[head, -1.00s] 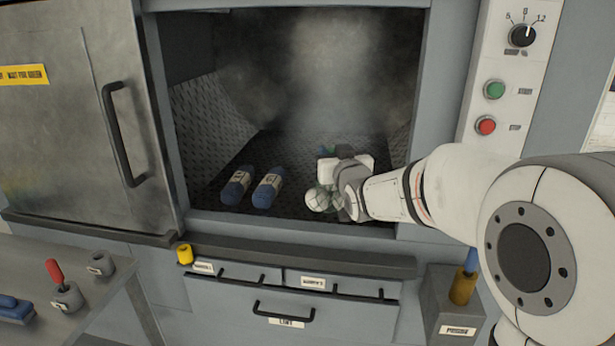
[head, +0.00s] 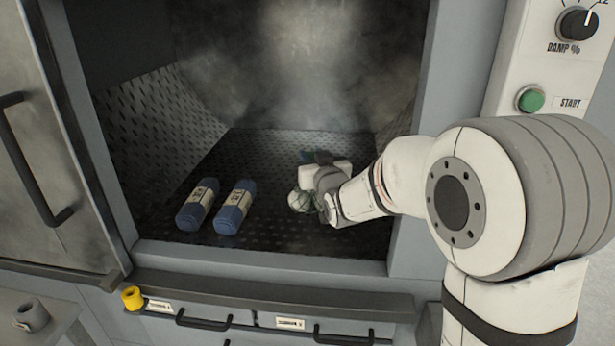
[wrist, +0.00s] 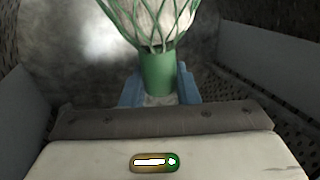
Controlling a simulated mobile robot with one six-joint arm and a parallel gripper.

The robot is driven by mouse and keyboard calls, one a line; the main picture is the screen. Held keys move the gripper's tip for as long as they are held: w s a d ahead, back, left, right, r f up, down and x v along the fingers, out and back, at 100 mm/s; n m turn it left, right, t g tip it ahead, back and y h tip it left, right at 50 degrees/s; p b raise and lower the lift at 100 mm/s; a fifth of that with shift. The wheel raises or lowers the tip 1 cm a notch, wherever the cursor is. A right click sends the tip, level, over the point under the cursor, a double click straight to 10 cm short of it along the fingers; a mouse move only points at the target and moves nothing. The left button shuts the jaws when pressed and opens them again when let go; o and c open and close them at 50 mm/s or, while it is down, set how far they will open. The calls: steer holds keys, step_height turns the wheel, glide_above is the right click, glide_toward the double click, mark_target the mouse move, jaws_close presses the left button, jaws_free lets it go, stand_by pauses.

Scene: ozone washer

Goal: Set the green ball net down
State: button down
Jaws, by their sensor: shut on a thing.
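The green ball net (wrist: 160,25) holds pale balls in green mesh, with a green neck below them in the wrist view. My gripper (wrist: 160,92) is shut on that green neck, a blue finger on each side. I cannot tell whether the net touches the floor. My wrist hides part of the net.
Two blue rolls with pale labels, a left one (head: 197,205) and a right one (head: 235,207), lie on the chamber floor left of the net. The metal door (head: 45,130) stands open at the left. Floor between the rolls and net is clear.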

steer(key=shift+s+f, duration=0.1)
steer(key=shift+f, duration=2.1)
steer(key=shift+f, duration=0.15)
steer(key=c, duration=1.1)
jaws_free()
steer(key=b+v, duration=0.2)
steer(key=v, duration=1)
